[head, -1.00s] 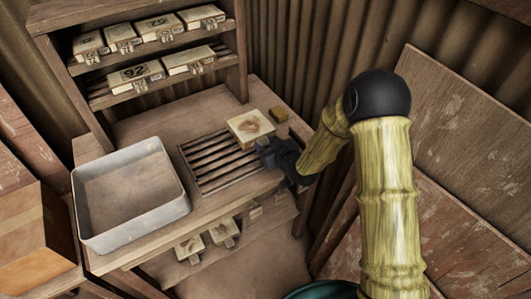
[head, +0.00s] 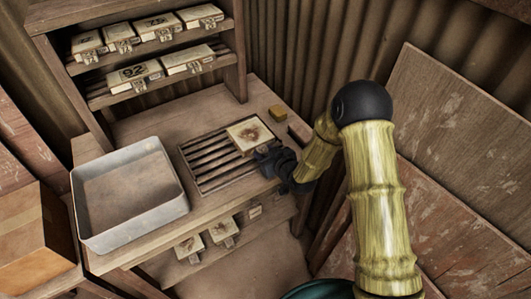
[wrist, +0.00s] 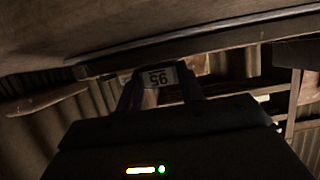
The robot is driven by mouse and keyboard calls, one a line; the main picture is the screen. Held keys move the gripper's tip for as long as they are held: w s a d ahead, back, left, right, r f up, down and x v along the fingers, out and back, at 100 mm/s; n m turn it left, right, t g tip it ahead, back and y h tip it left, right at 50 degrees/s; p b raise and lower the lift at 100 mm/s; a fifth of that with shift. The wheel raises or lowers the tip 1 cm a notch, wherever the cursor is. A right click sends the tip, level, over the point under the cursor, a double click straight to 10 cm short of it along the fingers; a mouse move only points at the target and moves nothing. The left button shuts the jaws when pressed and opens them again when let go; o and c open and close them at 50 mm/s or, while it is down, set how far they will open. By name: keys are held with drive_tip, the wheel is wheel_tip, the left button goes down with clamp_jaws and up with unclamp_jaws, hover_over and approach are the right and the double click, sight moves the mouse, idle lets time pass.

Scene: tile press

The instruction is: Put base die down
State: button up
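The base die (head: 250,134), a cream block with a brown mark on its top, is at the right end of a slatted wooden rack (head: 205,165) on the bench. It looks level and low over the slats; I cannot tell whether it rests on them. My gripper (head: 262,153) is at its near right edge. In the wrist view the dark fingers stand on both sides of the die's pale numbered face (wrist: 160,78) and appear shut on it. The rest of the die is hidden there.
A grey metal tray (head: 155,230) stands left of the rack. A shelf with several numbered dies (head: 135,72) is behind. More dies (head: 223,231) sit below the bench top.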

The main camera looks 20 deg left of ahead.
drive_tip(key=o, duration=0.4)
drive_tip(key=shift+c, duration=0.2)
drive_tip(key=shift+r, duration=0.1)
drive_tip(key=shift+d+r, duration=0.1)
drive_tip(key=b+v, duration=0.1)
drive_tip(key=v, duration=1.1)
